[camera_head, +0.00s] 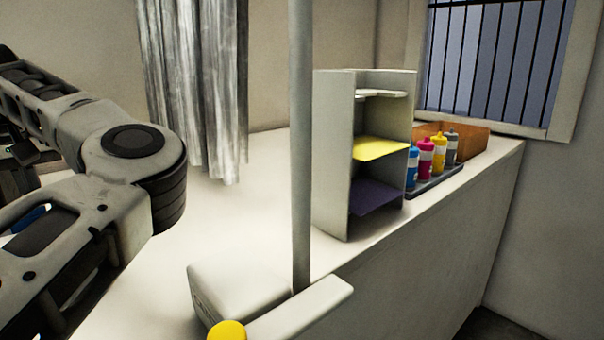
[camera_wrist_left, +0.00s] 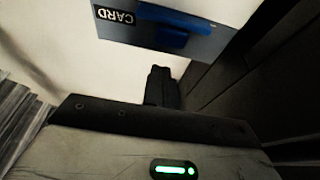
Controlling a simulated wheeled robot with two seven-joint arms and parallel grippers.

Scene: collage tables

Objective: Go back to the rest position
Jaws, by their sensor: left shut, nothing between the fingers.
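My left arm (camera_head: 140,165) comes in bent from the left in the head view, and its gripper is out of that view. In the left wrist view, the dark fingers of my left gripper (camera_wrist_left: 162,74) are together with nothing between them. Just beyond them is a grey-blue panel (camera_wrist_left: 200,45) labelled "CARD" with a blue handle-like part (camera_wrist_left: 175,18). I cannot tell whether the fingers touch it; a small gap seems to show. My right gripper is in neither view.
A shelf unit (camera_head: 333,160) holds white, yellow and purple sheets. Colored bottles (camera_head: 425,160) stand in a dark tray beside a brown box (camera_head: 473,143). A grey post (camera_head: 301,130) and a white block (camera_head: 235,290) with a yellow knob (camera_head: 227,331) stand in front. The white table (camera_head: 235,215) is clear between.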

